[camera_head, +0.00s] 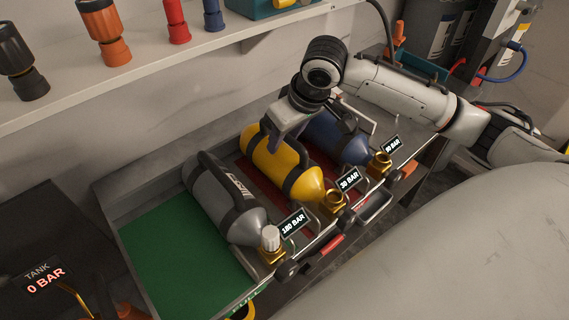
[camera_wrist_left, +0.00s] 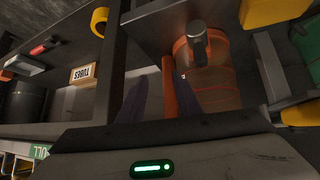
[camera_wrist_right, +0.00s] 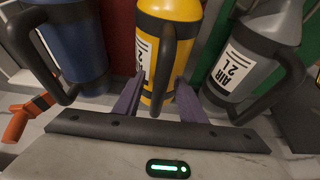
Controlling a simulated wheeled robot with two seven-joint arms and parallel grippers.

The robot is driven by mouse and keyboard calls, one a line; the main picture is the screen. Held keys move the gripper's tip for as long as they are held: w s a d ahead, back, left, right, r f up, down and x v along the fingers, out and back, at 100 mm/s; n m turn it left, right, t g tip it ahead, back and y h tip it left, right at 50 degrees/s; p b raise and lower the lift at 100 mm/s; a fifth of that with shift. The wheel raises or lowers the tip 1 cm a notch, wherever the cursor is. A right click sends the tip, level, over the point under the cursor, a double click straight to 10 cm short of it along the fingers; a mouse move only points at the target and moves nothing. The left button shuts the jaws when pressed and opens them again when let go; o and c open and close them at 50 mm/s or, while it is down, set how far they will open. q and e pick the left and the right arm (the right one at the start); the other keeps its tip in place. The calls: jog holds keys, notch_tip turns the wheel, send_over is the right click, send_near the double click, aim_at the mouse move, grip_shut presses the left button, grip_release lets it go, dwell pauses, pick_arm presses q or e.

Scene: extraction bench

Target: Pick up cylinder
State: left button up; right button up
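Three cylinders with black handles lie side by side in a tray (camera_head: 112,222) in the head view: grey (camera_head: 217,202), yellow (camera_head: 262,150) and blue (camera_head: 330,137). Their tags read 180 BAR at grey, 30 BAR at yellow; the blue one's first digit is unclear. My right gripper (camera_head: 278,146) is over the yellow cylinder. In the right wrist view its purple fingers (camera_wrist_right: 158,98) stand apart, one on each side of the yellow cylinder's black handle (camera_wrist_right: 168,62); contact cannot be told. My left gripper (camera_wrist_left: 158,98) shows only in the left wrist view, open with nothing between its fingers.
The grey cylinder lies by a bare green area (camera_head: 170,250); red floor shows beside the yellow one. A shelf (camera_head: 150,62) with coloured fittings runs above. A display (camera_head: 45,277) reads TANK 0 BAR. An orange container (camera_wrist_left: 205,75) is near my left gripper.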

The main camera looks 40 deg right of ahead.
grip_shut()
dwell(1.3)
jog(key=shift+w+r, duration=0.25)
jog(key=shift+r, duration=0.05)
